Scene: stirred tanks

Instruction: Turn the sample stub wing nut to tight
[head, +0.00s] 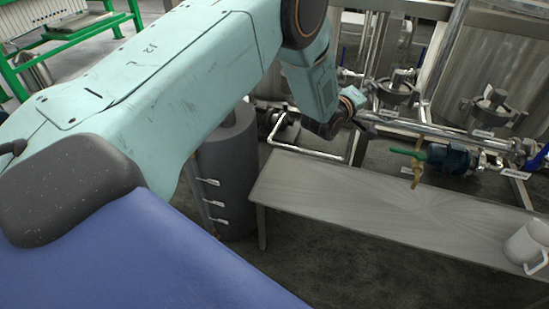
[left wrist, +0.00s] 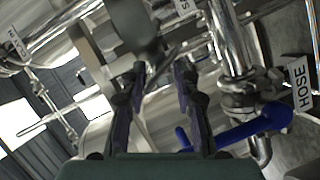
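My left gripper (left wrist: 160,70) shows in the left wrist view with its two dark fingers apart. I see nothing clearly held between them. Shiny steel pipework lies beyond the fingertips. A label beginning with S (left wrist: 183,5) is cut off at the top edge. I cannot make out the sample stub wing nut for certain in either view. In the head view my left arm reaches from the left towards the pipework, and its gripper (head: 366,127) is small and dark there. My right gripper is in neither view.
A blue handle (left wrist: 240,128) and a HOSE label (left wrist: 300,84) are right of the fingers. A grey metal bench (head: 350,200) stands below the pipes, with a pale jug (head: 524,246) at its right end.

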